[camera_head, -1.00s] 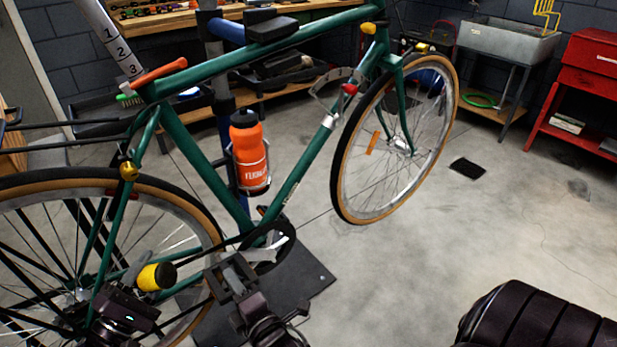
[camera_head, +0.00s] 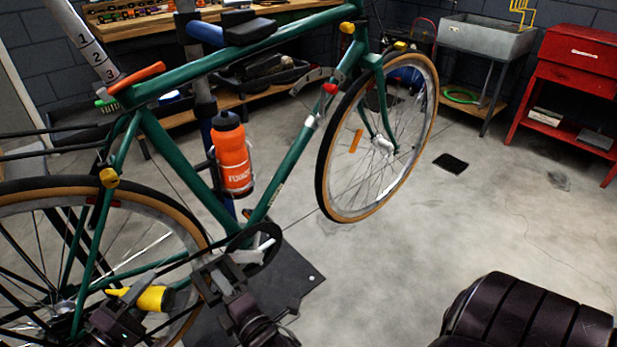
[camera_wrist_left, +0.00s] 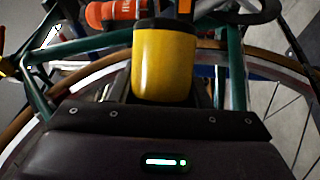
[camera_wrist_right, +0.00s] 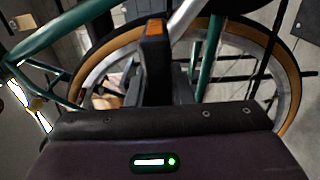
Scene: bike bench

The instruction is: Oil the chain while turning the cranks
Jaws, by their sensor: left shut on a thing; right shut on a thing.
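The green bike (camera_head: 180,160) stands side-on, with its chainring (camera_head: 262,252) low in the middle. The dark chain (camera_head: 185,260) runs left from it towards the rear wheel. My left gripper (camera_head: 125,315) is shut on a yellow oil bottle (camera_head: 154,298), tilted nearly flat below the chain, by the rear wheel. The bottle (camera_wrist_left: 165,62) fills the middle of the left wrist view. My right gripper (camera_head: 218,285) is shut on a black pedal with an orange reflector (camera_wrist_right: 154,30), just left of the chainring. Whether oil is on the chain cannot be told.
An orange water bottle (camera_head: 232,158) sits in the frame's cage. A dark mat (camera_head: 290,285) lies under the bike. A workbench (camera_head: 140,25) is behind, with a sink (camera_head: 485,35) and red cabinet (camera_head: 575,60) at right. The floor at right is mostly clear.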

